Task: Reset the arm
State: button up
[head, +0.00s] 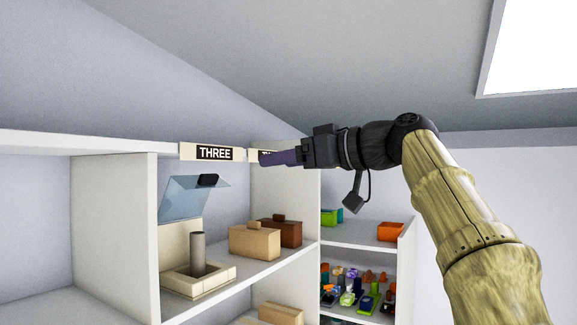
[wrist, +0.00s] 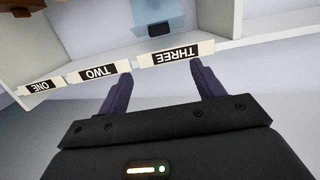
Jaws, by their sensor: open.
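My gripper (head: 280,159) is raised at the height of the shelf's top board in the head view, pointing left. In the wrist view its two purple fingers (wrist: 160,82) are spread apart with nothing between them. Beyond the fingers is the shelf edge with the label THREE (wrist: 176,53), which also shows in the head view (head: 214,153). The fingers appear close to the labels; I cannot tell whether they touch. My arm reaches up from the lower right in the head view.
The shelf bay holds a beige box with a raised clear lid (head: 195,197) and a grey cylinder (head: 198,252). A tan case (head: 254,241) and a brown case (head: 287,231) stand beside it. A farther shelf holds an orange bin (head: 390,231) and several small items. Labels ONE (wrist: 41,86) and TWO (wrist: 99,72) line the edge.

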dwell(0.4)
jog(key=w+d+f+m+h, duration=0.1)
jog(key=w+f+m+h, duration=0.2)
jog(key=f, duration=0.5)
jog(key=w+f+m+h, duration=0.2)
jog(key=w+f+m, duration=0.15)
jog(key=f, duration=0.45)
jog(key=d+f+m+g+h, duration=0.1)
jog(key=d+f+m+h, duration=0.25)
jog(key=f, duration=1.35)
jog(key=s+d+f+g+h, duration=0.2)
jog(key=s+d+f, duration=0.1)
jog(key=s+f, duration=0.9)
jog(key=s+d+f+m+g+h, duration=0.1)
jog(key=s+d+f+g+h, duration=0.2)
jog(key=s+f, duration=0.9)
notch_tip(320, 180, down, 4)
jog(key=shift+s+d+f, duration=0.1)
jog(key=shift+s+d, duration=0.2)
jog(key=shift+d, duration=0.2)
